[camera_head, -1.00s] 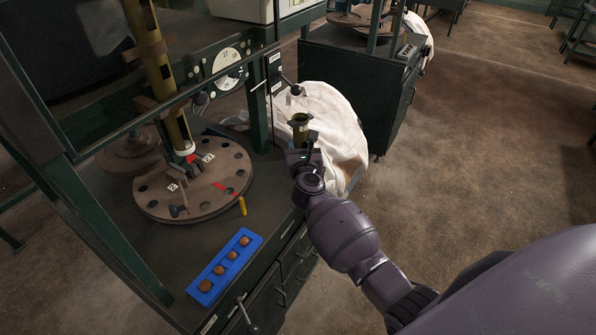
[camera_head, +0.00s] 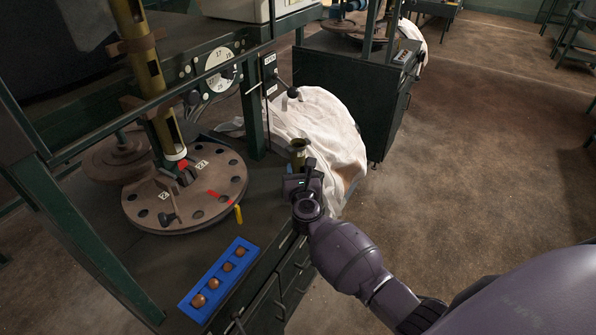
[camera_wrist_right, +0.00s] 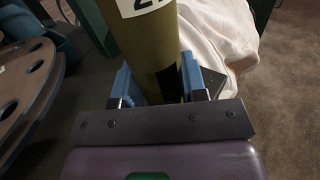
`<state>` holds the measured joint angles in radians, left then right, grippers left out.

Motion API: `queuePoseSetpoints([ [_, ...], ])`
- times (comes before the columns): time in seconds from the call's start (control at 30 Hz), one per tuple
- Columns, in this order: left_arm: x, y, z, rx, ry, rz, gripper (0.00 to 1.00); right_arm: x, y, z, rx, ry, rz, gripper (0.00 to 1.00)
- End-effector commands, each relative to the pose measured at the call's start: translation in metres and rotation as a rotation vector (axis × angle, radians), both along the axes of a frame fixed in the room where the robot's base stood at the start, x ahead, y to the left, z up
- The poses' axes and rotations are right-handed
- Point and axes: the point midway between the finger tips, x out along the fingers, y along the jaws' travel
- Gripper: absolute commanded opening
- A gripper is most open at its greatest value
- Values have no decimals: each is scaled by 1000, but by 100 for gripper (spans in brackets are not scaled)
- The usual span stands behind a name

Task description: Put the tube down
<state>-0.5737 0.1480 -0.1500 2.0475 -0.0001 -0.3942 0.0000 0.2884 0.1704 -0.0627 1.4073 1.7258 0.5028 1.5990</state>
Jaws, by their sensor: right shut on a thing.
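A short olive-brass tube (camera_head: 297,152) stands roughly upright at the right end of the bench, in front of the white bag. My right gripper (camera_head: 301,170) is shut on it; in the head view the gripper hides its lower part. In the right wrist view the tube (camera_wrist_right: 152,50) runs between the two blue fingers of my right gripper (camera_wrist_right: 160,85), with a white number label partly cut off at the top. Whether the tube's bottom touches the bench is hidden. My left gripper is not in view.
A round brown plate (camera_head: 190,190) with holes sits on the bench (camera_head: 150,255), under a tall brass column (camera_head: 155,95). A blue tray (camera_head: 218,278) holds several brown balls near the front edge. A white bag (camera_head: 325,125) bulges behind the tube. A green post (camera_head: 252,110) stands left of it.

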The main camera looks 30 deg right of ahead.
Motion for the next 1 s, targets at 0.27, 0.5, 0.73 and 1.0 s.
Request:
queuePoseSetpoints([
  [0.27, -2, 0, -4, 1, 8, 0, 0, 0, 0, -3, 0, 1, 0, 65],
  [0.5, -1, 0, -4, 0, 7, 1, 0, 0, 0, -3, 0, 1, 0, 65],
  [0.73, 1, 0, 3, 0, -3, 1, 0, -10, 4, 0, 2, 2, 0, 65],
  [1.0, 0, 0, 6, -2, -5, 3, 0, -54, 22, 0, 3, 2, -1, 65],
])
